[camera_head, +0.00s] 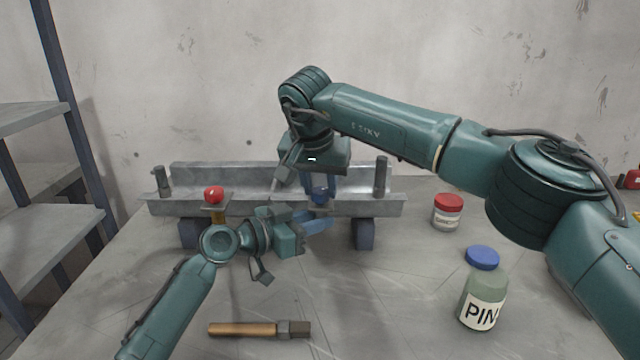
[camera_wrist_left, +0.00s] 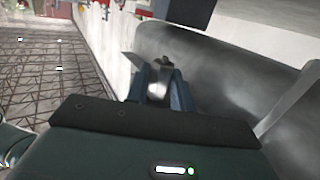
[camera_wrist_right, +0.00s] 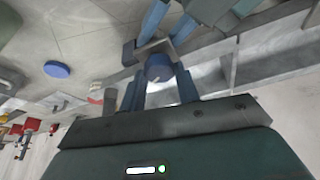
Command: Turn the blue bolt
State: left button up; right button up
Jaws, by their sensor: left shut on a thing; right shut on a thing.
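The blue bolt (camera_head: 320,193) stands at the front of the steel beam, right of its middle. My right gripper (camera_head: 320,188) points down over it. In the right wrist view the blue bolt's round head (camera_wrist_right: 158,68) sits between my right gripper's fingers (camera_wrist_right: 160,92), which are shut on it. My left gripper (camera_head: 322,224) reaches in from the left, low in front of the beam. In the left wrist view its fingers (camera_wrist_left: 157,82) are shut on a light metal piece (camera_wrist_left: 158,90) below the bolt; what exactly this is, I cannot tell.
The steel beam (camera_head: 275,207) rests on dark blocks (camera_head: 366,234). A red bolt (camera_head: 213,194) stands at its left. A red-lidded jar (camera_head: 447,213) and a blue-capped bottle (camera_head: 482,290) stand at right. A shelf (camera_head: 50,225) is at left.

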jog(key=m, duration=0.2)
jog(key=m+h, duration=0.1)
jog(key=m, duration=0.1)
jog(key=shift+a+g+h, duration=0.15)
jog(key=shift+g+h, duration=0.15)
jog(key=shift+w+m+g+h, duration=0.15)
jog(key=shift+m+g+h, duration=0.2)
jog(key=shift+m, duration=1.15)
jog(key=o, duration=1)
jog(key=shift+c, duration=0.2)
